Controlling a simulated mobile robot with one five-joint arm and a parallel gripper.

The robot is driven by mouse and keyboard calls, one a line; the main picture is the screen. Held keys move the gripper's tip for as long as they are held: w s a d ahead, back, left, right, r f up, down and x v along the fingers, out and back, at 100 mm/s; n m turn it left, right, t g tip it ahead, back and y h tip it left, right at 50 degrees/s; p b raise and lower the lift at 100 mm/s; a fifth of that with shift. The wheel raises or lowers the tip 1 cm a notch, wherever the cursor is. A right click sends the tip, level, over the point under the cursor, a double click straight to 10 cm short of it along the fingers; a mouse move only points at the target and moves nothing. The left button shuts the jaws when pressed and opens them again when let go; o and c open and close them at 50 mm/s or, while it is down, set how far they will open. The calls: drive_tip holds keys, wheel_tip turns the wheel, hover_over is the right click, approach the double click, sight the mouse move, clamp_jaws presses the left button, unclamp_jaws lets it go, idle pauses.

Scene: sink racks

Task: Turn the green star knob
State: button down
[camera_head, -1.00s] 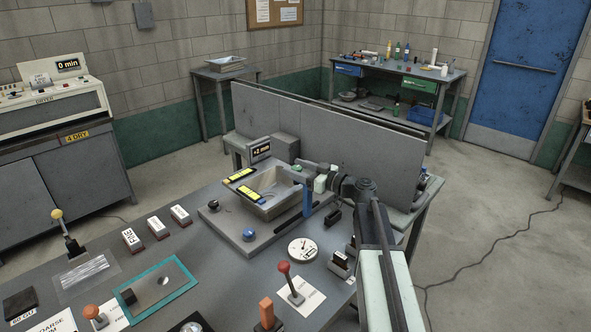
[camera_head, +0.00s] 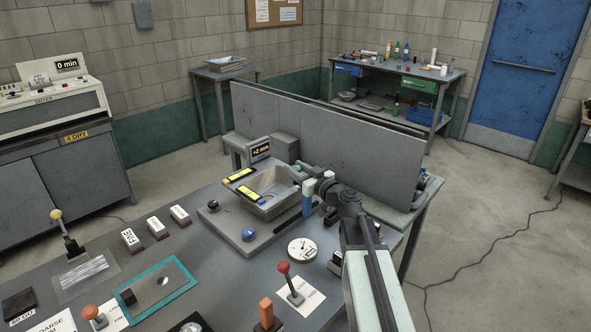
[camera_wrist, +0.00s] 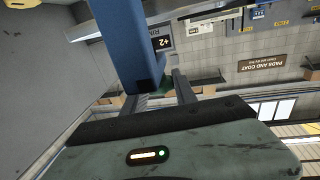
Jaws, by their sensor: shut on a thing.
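My gripper (camera_head: 311,190) is at the right side of the grey basin (camera_head: 268,214), in front of the grey partition. The blue bar (camera_head: 307,205) stands about upright beside the basin's right wall in the head view. My pale green gripper body hides part of it.
A "+2 min" display (camera_head: 260,150) stands behind the basin. A blue ball knob (camera_head: 248,234) and a round white dial (camera_head: 302,249) are in front. A red-topped lever (camera_head: 288,285) stands nearer. The grey partition (camera_head: 330,135) closes off the back.

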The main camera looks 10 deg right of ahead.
drive_tip(key=m+t+h, duration=0.1)
drive_tip(key=m+h, duration=0.1)
drive_tip(key=h, duration=0.2)
drive_tip(key=m+t+h, duration=0.1)
drive_tip(key=m+h, duration=0.2)
drive_tip(key=h, duration=0.1)
drive_tip(key=shift+m+h, duration=0.3)
drive_tip(key=shift+h, duration=0.3)
drive_tip(key=c, duration=1)
unclamp_jaws()
